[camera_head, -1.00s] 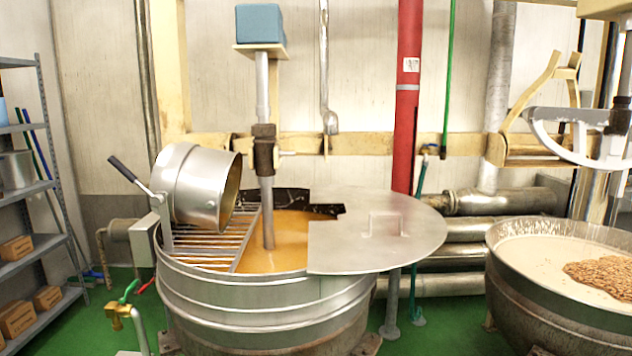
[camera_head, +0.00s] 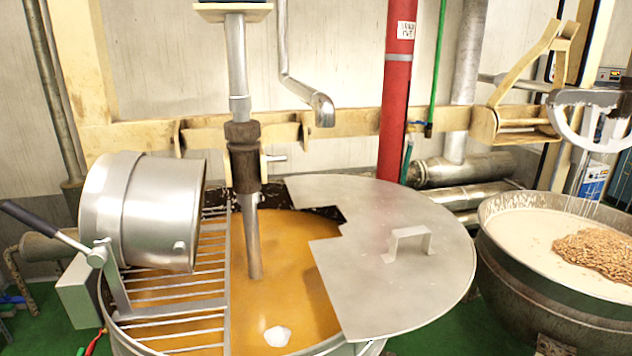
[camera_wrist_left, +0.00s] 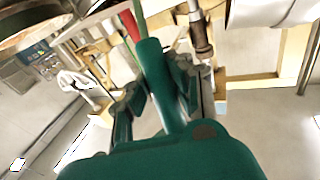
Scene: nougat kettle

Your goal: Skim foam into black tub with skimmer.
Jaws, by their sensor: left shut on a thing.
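A white foam patch (camera_head: 277,336) floats on the orange-brown liquid (camera_head: 290,250) near the front of the open part of the kettle (camera_head: 352,346). In the left wrist view my left gripper (camera_wrist_left: 160,84) is shut on a teal-green cylindrical handle (camera_wrist_left: 150,52), which looks like the skimmer's. The skimmer's head cannot be made out. Neither gripper shows in the head view, so the left gripper's distance from the foam cannot be told. My right gripper and the black tub are not in view.
A metal lid (camera_head: 410,285) covers the kettle's right side. A vertical stirrer shaft (camera_head: 250,225) stands in the liquid. A grate (camera_head: 180,305) and tilted steel pot (camera_head: 150,210) occupy the left side. A second kettle (camera_head: 560,285) stands at the right.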

